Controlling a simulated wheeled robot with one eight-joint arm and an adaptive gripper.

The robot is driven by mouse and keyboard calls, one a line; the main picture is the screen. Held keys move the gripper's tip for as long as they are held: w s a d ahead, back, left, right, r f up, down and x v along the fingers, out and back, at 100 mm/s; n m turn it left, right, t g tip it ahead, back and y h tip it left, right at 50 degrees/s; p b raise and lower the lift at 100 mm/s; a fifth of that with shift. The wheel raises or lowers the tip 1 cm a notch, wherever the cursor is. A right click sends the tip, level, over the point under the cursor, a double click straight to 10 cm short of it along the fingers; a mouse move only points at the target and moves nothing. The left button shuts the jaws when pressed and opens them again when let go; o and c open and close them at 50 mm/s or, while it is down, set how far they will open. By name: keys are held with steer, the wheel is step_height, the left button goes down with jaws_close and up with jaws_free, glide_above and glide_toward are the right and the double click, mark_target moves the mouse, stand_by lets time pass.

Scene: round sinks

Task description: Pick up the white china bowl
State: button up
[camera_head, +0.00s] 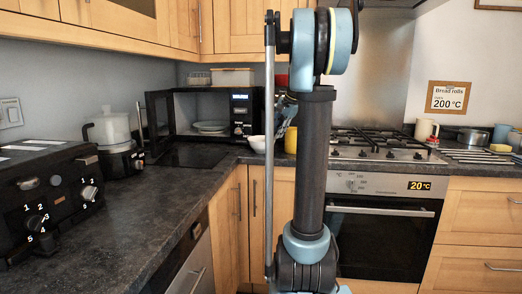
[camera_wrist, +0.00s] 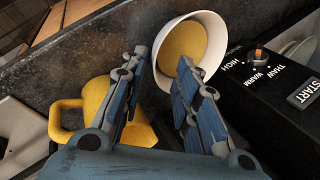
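The white china bowl (camera_wrist: 216,44) is in the upper middle of the wrist view, tilted in the picture, with a tan-yellow inside or filling. My gripper (camera_wrist: 163,62) is open, with its two blue fingers apart. The near left part of the bowl's rim shows between the fingertips; I cannot tell whether they touch it. In the head view the bowl (camera_head: 257,144) stands on the counter in the corner, partly hidden by my arm. My gripper (camera_head: 283,112) shows only in part behind the arm there, just above and right of the bowl.
A yellow mug (camera_wrist: 96,108) is close to the left finger; it also shows in the head view (camera_head: 291,140). The open microwave (camera_head: 241,112) with a plate (camera_head: 210,126) stands left of the bowl. A gas hob (camera_head: 378,143) is to the right.

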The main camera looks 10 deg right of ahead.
mark_target(267, 151)
steer(key=shift+x, duration=3.7)
steer(key=shift+s+f, duration=0.1)
steer(key=shift+s, duration=0.05)
jaws_close()
